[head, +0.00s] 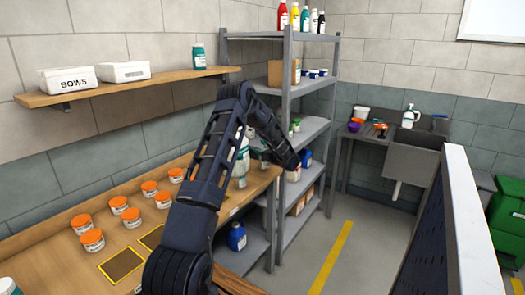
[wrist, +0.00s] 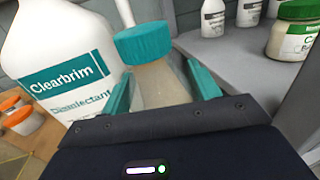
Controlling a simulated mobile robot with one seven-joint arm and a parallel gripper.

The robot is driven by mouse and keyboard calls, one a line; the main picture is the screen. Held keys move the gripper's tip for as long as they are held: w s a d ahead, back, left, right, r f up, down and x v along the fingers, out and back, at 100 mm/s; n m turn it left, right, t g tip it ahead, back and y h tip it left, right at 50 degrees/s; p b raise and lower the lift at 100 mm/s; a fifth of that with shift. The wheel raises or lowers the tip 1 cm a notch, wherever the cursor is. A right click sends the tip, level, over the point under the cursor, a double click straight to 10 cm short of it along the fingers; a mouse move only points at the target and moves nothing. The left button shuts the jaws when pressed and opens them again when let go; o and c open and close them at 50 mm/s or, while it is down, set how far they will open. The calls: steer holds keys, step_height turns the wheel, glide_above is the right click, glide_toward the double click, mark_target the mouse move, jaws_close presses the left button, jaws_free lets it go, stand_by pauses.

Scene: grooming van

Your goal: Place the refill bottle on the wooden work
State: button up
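In the wrist view, a bottle with a teal cap, a white spout and a pale beige body (wrist: 160,84) stands between the two teal fingers of my gripper (wrist: 162,92). The fingers press close on both sides of its body; its lower part is hidden. I take it as the refill bottle, though no label shows. A large white Clearbrim disinfectant jug (wrist: 62,62) is close on its left. In the head view that jug (head: 241,165) is partly behind my arm, by the right end of the wooden workbench (head: 60,240). My gripper's fingers are hidden in the head view.
Several orange-lidded tubs (head: 92,240) stand on the workbench, beside yellow-edged squares (head: 122,265). A grey shelf rack (head: 312,130) with bottles stands right of the bench. A blue jug (head: 237,237) is on the shelf below.

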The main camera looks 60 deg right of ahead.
steer(key=shift+o, duration=1.1)
steer(key=shift+r, duration=0.2)
steer(key=v, duration=1.2)
